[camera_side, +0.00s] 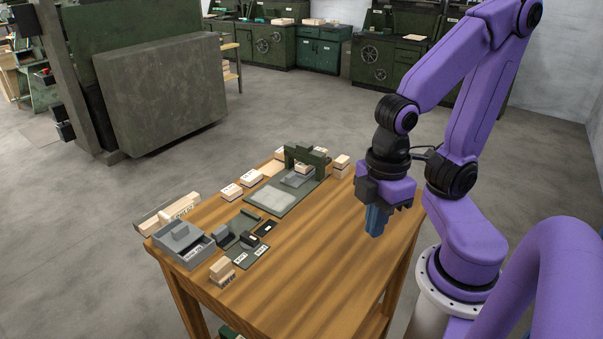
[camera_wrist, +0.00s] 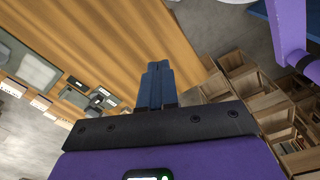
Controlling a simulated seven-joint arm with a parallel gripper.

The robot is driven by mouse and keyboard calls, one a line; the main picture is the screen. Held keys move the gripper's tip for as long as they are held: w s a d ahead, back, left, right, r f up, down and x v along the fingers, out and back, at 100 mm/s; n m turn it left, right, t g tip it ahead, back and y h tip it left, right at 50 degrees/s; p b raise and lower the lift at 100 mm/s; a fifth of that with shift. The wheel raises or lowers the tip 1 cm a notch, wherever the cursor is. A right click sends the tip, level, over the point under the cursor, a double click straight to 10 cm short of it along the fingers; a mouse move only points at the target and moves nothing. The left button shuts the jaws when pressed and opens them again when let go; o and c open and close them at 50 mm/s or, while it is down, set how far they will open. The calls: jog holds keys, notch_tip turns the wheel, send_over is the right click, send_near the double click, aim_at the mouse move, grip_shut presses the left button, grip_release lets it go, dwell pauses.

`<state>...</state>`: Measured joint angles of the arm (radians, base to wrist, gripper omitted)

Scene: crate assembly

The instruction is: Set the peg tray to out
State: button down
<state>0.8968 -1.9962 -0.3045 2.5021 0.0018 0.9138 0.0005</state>
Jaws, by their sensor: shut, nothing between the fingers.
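My gripper (camera_side: 376,222) hangs above the right part of the wooden table, with its blue fingers pointing down and closed together. They hold nothing. In the wrist view the blue fingers (camera_wrist: 157,82) are pressed together over bare wood near a table edge. A grey-green plate with a green arch (camera_side: 305,158) sits toward the back. No readable label tells me which part is the peg tray.
The wooden table (camera_side: 330,262) is bare at its front and right. Dark holders (camera_side: 236,234) and a small wooden block stack (camera_side: 221,268) stand beside the grey unit. Pale wooden blocks (camera_side: 240,184) line the back edge. Wooden shelving (camera_wrist: 262,92) shows below in the wrist view.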

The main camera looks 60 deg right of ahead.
jog(key=c, duration=1)
grip_release()
jog(key=shift+w+a, duration=0.1)
jog(key=shift+w, duration=0.15)
jog(key=o, duration=0.4)
jog(key=w+m, duration=0.1)
jog(key=w, duration=0.2)
jog(key=w+r+m, duration=0.1)
jog(key=w, duration=0.2)
jog(key=w+a+r+m, duration=0.1)
jog(key=w, duration=0.2)
jog(key=shift+a, duration=0.1)
jog(key=shift+c, duration=0.2)
jog(key=r+m, duration=0.1)
jog(key=m, duration=0.9)
send_over(292, 175)
notch_tip(292, 175, down, 17)
jog(key=shift+f, duration=0.1)
